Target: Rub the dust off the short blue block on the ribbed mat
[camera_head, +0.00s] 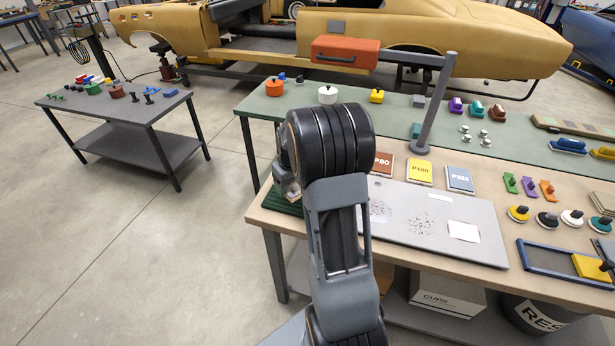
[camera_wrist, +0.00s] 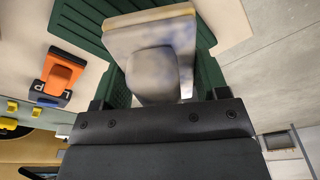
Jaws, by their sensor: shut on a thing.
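My gripper (camera_wrist: 158,98) is shut on a short block (camera_wrist: 185,45) by its rounded grey handle. The block's top is mottled pale grey and blue, like blue under dust, with a cream layer along its edge. The green ribbed mat (camera_wrist: 95,28) lies behind and on both sides of the block in the wrist view. In the head view the mat (camera_head: 283,202) shows at the bench's left front corner, partly behind my arm. The block's underside is hidden, and I cannot tell whether it touches the mat.
Beside the mat is a grey panel (camera_head: 484,238) with speckled patches. An orange block (camera_wrist: 62,74) on a dark base lies left in the wrist view. A post (camera_head: 436,105) carries a red box (camera_head: 345,52). Open floor lies left of the bench.

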